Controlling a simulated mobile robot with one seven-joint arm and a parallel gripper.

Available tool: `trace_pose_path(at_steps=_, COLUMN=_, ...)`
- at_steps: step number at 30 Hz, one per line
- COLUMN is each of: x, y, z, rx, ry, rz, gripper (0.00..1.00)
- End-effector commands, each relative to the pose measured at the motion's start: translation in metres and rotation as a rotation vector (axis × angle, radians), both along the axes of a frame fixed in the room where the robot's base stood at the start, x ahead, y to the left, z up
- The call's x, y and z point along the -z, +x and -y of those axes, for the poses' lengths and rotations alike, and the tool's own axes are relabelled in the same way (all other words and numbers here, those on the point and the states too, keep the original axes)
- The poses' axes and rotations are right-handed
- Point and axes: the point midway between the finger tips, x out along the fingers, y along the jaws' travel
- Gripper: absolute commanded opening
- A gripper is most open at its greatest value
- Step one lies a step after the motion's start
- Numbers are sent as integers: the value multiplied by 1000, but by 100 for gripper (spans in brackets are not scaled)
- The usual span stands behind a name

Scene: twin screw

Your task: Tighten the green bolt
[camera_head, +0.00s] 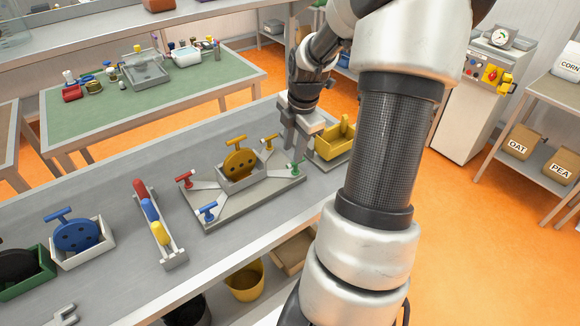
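The green bolt (295,168) is a small T-handled bolt at the right corner of a grey fixture plate (240,207) on the bench. It stands upright at the end of a light arm of the fixture. My gripper (298,147) points down just above and behind the green bolt, apart from it as far as I can see. Its two fingers look spread with nothing between them. A yellow disc with a T-handle (240,161) sits in the middle of the fixture. A red bolt (185,180), a blue bolt (209,212) and a yellow bolt (269,141) stand at the other corners.
A yellow tray (335,148) stands close right of my gripper. A rack of coloured handles (155,225), a white box with a blue disc (82,244) and a green box (25,275) stand left. The bench front between rack and fixture is clear.

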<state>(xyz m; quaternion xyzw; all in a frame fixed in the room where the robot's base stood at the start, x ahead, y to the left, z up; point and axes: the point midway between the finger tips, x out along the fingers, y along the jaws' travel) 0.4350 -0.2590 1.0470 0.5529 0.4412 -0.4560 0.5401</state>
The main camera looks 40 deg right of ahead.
Motion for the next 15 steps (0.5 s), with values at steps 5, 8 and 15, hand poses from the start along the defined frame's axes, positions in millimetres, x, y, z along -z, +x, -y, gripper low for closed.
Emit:
trace_pose_path(at_steps=5, x=41, y=8, z=-1, rx=-2, ry=3, rz=-2, gripper=30)
trace_pose_path(at_steps=8, x=57, y=11, z=-1, rx=-2, ry=3, rz=-2, gripper=30)
trace_pose_path(at_steps=15, x=78, y=16, z=0, rx=0, ry=0, rz=0, gripper=30)
